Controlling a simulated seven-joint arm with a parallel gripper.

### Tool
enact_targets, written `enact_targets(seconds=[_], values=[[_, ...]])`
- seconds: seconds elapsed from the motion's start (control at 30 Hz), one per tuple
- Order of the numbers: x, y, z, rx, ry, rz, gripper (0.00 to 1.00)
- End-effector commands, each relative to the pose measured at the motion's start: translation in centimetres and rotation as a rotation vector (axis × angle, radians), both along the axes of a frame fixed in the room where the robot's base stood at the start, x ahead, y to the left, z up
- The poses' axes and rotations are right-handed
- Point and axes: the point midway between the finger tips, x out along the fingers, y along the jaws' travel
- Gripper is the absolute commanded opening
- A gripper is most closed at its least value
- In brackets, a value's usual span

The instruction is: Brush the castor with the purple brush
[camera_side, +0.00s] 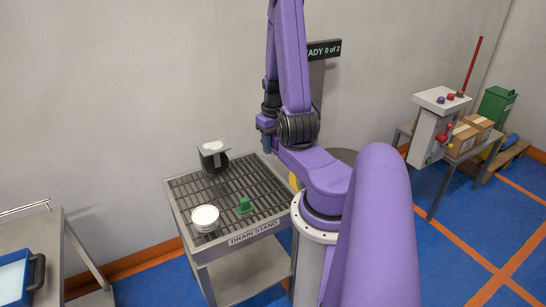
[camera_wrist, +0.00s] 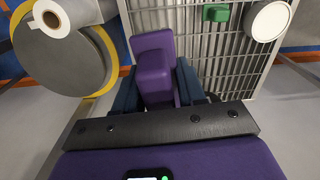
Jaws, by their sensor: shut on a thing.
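The castor (camera_side: 214,158) stands at the back left of the drain stand's grate in the side view, with a pale top plate and a dark wheel. It does not show in the wrist view. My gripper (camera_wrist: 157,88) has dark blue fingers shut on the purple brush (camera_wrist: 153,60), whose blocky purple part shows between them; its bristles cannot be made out. In the side view my gripper (camera_side: 266,143) is above the back right part of the stand, to the right of the castor and apart from it.
The drain stand (camera_side: 254,229) also holds a green brush (camera_side: 244,205) and a round white tub (camera_side: 205,216) near its front. A round grey surface with a yellow rim (camera_wrist: 106,50) carries a white roll (camera_wrist: 56,18). A control box (camera_side: 436,125) stands far right.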

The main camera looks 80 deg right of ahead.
Motion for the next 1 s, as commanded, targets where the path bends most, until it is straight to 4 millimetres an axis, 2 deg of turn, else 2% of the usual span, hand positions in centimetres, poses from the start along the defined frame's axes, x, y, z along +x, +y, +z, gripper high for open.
enact_targets(seconds=[0.2,0.43,0.77,0.87,1.0], values=[[0.1,-0.1,3.2,-0.006,-0.004,0.000,0.15],[0.1,-0.1,5.8,-0.005,-0.003,0.000,0.15],[5.4,-2.8,6.0,-0.001,-0.001,0.004,0.15],[7.7,-3.7,6.1,-0.001,-0.001,0.005,0.15],[11.8,-4.9,6.2,-0.001,-0.001,0.005,0.15]])
